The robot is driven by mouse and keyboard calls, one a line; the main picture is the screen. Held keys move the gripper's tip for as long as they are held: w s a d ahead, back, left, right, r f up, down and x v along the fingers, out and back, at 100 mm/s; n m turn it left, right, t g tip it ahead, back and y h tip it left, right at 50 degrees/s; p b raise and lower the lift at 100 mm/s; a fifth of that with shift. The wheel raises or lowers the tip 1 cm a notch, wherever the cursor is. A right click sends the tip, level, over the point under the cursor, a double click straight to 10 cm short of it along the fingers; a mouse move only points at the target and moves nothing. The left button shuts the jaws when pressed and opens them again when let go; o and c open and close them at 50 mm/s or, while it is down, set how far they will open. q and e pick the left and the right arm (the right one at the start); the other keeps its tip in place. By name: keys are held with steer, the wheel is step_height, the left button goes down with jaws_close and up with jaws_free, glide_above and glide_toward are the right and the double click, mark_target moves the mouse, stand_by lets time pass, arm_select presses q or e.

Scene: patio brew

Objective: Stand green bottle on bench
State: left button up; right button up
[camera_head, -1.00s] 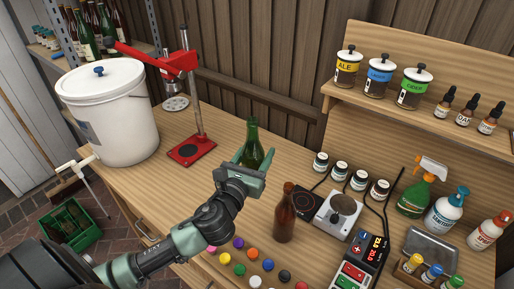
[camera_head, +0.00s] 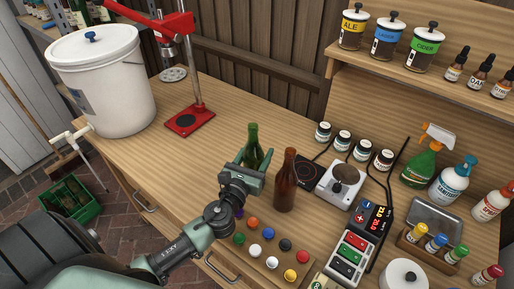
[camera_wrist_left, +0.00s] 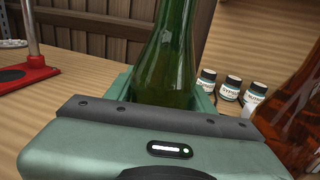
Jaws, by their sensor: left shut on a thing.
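The green bottle (camera_head: 252,138) is upright between the fingers of my left gripper (camera_head: 254,161), which is shut on it. Its neck shows above the fingers in the head view; its lower part is hidden behind the gripper. The left wrist view shows the bottle's shoulder (camera_wrist_left: 172,65) close up between the jaws. The bottle is over the wooden bench (camera_head: 225,125); I cannot tell whether its base touches the top. My right gripper is not in view.
A brown bottle (camera_head: 286,182) stands close to the right of the green one. Beyond it are a hotplate scale (camera_head: 341,180) and small jars (camera_head: 341,141). Coloured caps (camera_head: 269,262) lie in front. A red capper (camera_head: 190,120) and white bucket (camera_head: 104,85) stand left. Bench behind the bottle is clear.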

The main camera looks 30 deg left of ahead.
arm_select(q)
steer(key=shift+f, duration=0.2)
steer(key=shift+f, duration=0.15)
steer(key=o, duration=1.6)
steer(key=shift+s, duration=0.15)
steer(key=shift+s+d+b, duration=0.25)
steer(key=shift+s+b, duration=0.3)
steer(key=shift+s, duration=1.4)
steer(key=shift+s+d+b, duration=0.25)
steer(key=shift+s+b, duration=0.3)
steer(key=shift+s, duration=1.4)
steer(key=shift+s+d+b, duration=0.25)
steer(key=shift+s+b, duration=0.3)
steer(key=shift+s, duration=1.4)
